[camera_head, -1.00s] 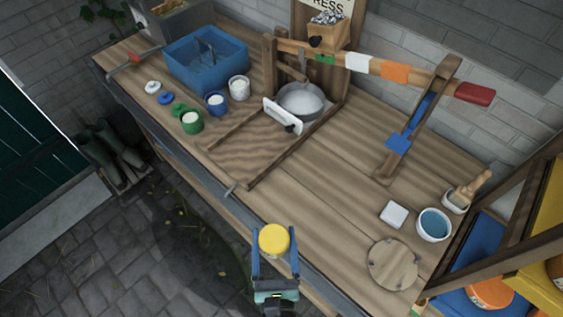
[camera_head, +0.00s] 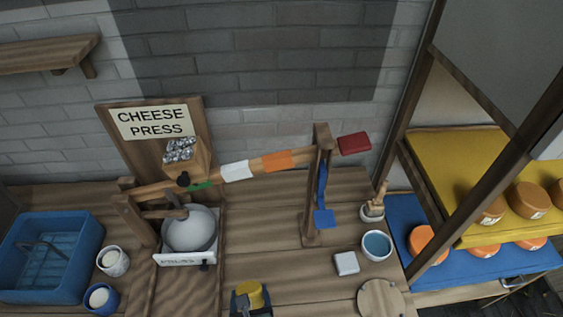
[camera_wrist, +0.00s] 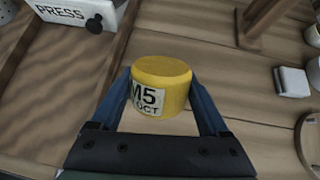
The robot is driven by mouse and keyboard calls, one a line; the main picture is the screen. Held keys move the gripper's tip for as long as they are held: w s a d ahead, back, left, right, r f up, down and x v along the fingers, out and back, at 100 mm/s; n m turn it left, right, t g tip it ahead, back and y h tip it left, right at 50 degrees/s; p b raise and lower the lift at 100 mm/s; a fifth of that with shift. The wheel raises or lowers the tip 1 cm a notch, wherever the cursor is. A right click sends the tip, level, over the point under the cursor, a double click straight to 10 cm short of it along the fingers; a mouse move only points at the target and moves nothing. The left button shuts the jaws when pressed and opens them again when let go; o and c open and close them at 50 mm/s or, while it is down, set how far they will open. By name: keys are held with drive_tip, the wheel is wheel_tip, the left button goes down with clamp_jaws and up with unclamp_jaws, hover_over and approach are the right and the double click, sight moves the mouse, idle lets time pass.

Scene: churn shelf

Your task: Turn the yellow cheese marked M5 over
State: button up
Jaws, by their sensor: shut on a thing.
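The yellow cheese (camera_wrist: 163,78) is a short cylinder with a white label reading M5 and OCT on its side. The label faces the wrist camera and looks upright. My gripper (camera_wrist: 162,88) is shut on the cheese, one blue finger on each side. In the head view the cheese (camera_head: 250,293) and my gripper (camera_head: 251,299) show at the bottom edge, partly cut off. The cheese is over the wooden bench; I cannot tell whether it touches the top.
The cheese press (camera_head: 190,230) stands left of the cheese. A white block (camera_head: 346,263), a blue-filled bowl (camera_head: 377,245) and a round wooden board (camera_head: 380,299) are to the right. A shelf (camera_head: 440,205) with orange and brown cheeses stands farther right. A blue basin (camera_head: 50,255) is at left.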

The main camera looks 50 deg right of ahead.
drive_tip(key=s+d+m+g+y, duration=0.1)
drive_tip(key=s+d+f+m+g+p, duration=0.1)
drive_tip(key=s+g, duration=0.1)
drive_tip(key=s+d+m+g+y+p, duration=0.1)
drive_tip(key=shift+s+f+g+y, duration=0.25)
drive_tip(key=shift+f+g+y, duration=0.05)
drive_tip(key=shift+f+g, duration=0.1)
drive_tip(key=s+a+g+y+p, duration=0.1)
drive_tip(key=s, duration=0.1)
drive_tip(key=s+a+m+y+p, duration=0.1)
drive_tip(key=s+a+r+m+g+y+p, duration=0.1)
drive_tip(key=s+y, duration=0.1)
drive_tip(key=shift+s+g, duration=0.3)
drive_tip(key=shift+s+a, duration=0.15)
drive_tip(key=shift+s, duration=0.05)
drive_tip(key=shift+a, duration=0.1)
drive_tip(key=shift+f+b, duration=2.15)
drive_tip(key=shift+b, duration=0.3)
drive_tip(key=shift+f, duration=0.2)
drive_tip(key=o, duration=1.3)
drive_tip(key=shift+o, duration=0.2)
